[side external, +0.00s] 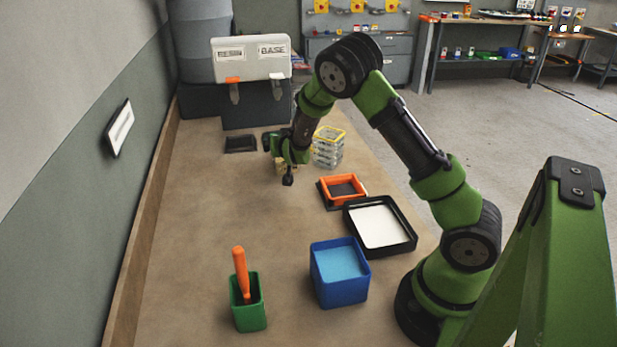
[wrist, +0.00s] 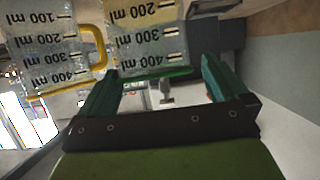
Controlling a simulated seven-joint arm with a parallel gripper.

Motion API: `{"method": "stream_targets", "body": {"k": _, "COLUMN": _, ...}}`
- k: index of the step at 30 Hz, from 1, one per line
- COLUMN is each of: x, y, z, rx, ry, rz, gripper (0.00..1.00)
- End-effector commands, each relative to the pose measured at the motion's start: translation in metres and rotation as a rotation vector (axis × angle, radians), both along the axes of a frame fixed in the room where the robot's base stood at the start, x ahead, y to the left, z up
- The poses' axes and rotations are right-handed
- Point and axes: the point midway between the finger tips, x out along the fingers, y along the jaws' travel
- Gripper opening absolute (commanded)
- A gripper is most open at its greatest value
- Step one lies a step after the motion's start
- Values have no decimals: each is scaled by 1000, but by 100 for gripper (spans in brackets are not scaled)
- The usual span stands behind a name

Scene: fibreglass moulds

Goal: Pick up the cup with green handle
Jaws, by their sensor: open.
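In the wrist view, a clear measuring cup with ml marks (wrist: 148,40) stands upside down in the picture, straight ahead of my gripper (wrist: 160,72). A green edge (wrist: 165,74) shows on it between my fingertips; whether this is its rim or handle I cannot tell. My gripper is open, with one finger on each side of the green part and nothing clearly clamped. A second clear cup with a yellow handle (wrist: 95,45) is close by on the left. In the side view, my gripper (side external: 287,172) is low over the table and the green-edged cup is mostly hidden.
Clear yellow-rimmed containers (side external: 328,150) stand just right of my gripper. An orange tray (side external: 343,198), a black tray with white filling (side external: 405,245), a blue bin (side external: 341,290) and a green holder (side external: 248,318) stand nearer. A dark case (side external: 250,107) stands behind. The table's left middle is clear.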

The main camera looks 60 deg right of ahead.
Motion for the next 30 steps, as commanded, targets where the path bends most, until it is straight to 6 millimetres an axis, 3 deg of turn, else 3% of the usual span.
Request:
{"method": "stream_targets", "body": {"k": 12, "x": 27, "y": -35, "z": -24, "rx": 1, "ry": -1, "rz": 0, "gripper": 100}}
{"method": "stream_targets", "body": {"k": 21, "x": 30, "y": -37, "z": -25, "rx": 1, "ry": 0, "rz": 1, "gripper": 98}}
{"method": "stream_targets", "body": {"k": 30, "x": 30, "y": -37, "z": -25, "rx": 1, "ry": 1, "rz": 0, "gripper": 52}}
